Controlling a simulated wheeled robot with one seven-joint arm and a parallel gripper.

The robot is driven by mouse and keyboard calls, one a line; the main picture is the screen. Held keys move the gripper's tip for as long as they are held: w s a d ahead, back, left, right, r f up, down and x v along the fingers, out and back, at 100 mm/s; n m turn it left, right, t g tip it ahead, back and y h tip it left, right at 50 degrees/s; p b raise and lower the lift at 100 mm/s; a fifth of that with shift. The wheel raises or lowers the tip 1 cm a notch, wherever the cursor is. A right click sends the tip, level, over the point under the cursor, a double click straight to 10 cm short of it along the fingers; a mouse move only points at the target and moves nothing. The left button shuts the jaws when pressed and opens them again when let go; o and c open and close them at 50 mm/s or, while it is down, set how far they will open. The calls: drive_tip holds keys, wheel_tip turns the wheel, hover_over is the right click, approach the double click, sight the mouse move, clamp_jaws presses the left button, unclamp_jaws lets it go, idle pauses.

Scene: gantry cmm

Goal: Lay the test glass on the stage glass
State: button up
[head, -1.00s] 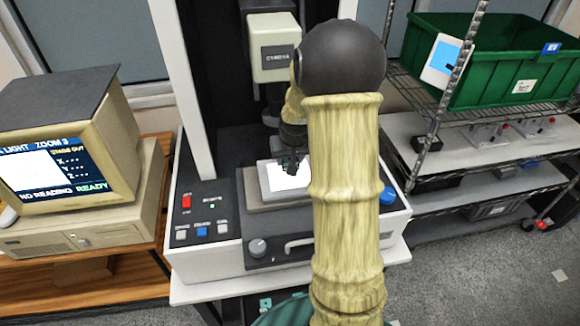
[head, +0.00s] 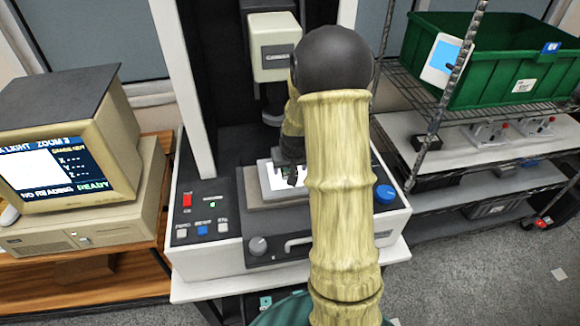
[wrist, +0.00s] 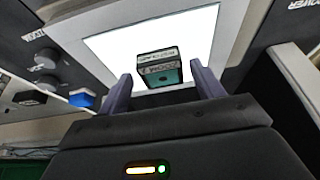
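The stage glass (wrist: 105,42) is a bright, lit white panel in a pale frame on the measuring machine; in the head view (head: 272,185) my gripper partly covers it. A small teal and dark block with pale lettering, seemingly the test glass (wrist: 161,71), shows against the lit panel in the wrist view. My gripper (wrist: 160,72) is open, with one finger on each side of the block and a visible gap to each. I cannot tell whether the block lies flat on the glass. In the head view my gripper (head: 290,179) is low over the stage.
The camera head (head: 274,48) hangs above the stage, with the white column (head: 183,85) left of it. A control panel (head: 202,222) is at the front left. A monitor (head: 65,150) stands left; a green bin (head: 490,65) sits on the right rack.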

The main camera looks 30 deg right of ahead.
drive_tip(key=shift+r, duration=0.45)
drive_tip(key=b+v, duration=0.1)
drive_tip(key=v, duration=1)
drive_tip(key=shift+s, duration=0.2)
drive_tip(key=shift+a, duration=0.15)
drive_tip(key=s+a+f+n+g+y, duration=0.1)
drive_tip(key=s+a+f+n, duration=0.2)
drive_tip(key=s+a, duration=1.1)
wheel_tip(320, 180, down, 2)
drive_tip(key=shift+g, duration=0.3)
drive_tip(key=shift+s, duration=0.15)
